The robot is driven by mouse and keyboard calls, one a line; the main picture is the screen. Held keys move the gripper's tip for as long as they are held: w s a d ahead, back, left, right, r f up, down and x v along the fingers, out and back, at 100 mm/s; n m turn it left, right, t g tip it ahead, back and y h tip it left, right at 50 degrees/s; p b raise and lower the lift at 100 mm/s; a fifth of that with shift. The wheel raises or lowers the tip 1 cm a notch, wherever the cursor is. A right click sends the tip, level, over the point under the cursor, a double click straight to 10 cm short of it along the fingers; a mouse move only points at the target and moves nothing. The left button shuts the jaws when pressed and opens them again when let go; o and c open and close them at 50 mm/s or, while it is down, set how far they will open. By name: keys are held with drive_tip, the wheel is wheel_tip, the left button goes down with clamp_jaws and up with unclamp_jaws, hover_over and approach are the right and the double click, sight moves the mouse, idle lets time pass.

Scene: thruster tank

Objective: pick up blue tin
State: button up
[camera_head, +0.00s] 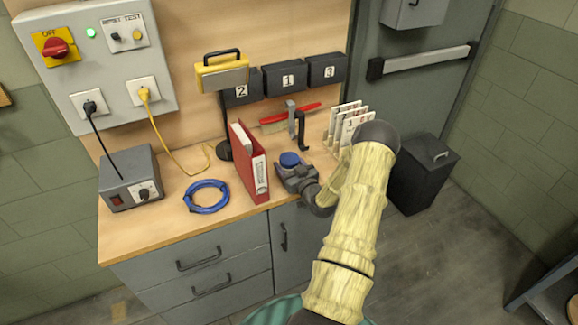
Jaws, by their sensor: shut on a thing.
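The blue tin (290,160) shows as a small round blue top at the front right of the wooden workbench, just right of a red binder (250,165). My gripper (289,168) is around it and shut on it. The gripper's dark body and my arm reach in from the lower right and hide most of the tin's lower part. I cannot tell whether the tin touches the bench top.
The red binder stands upright close left of my gripper. A blue cable coil (206,196) and a grey power box (131,180) lie farther left. Behind are a red brush (290,115), a yellow lamp (222,74) and a card rack (345,124). Bench front left is clear.

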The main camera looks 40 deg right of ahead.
sight(288, 158)
drive_tip(key=shift+r, duration=0.1)
wheel_tip(288, 158, up, 10)
drive_tip(key=shift+f+b, duration=0.1)
drive_tip(key=shift+b, duration=0.65)
drive_tip(key=shift+w+a, duration=0.1)
drive_tip(key=shift+a, duration=0.1)
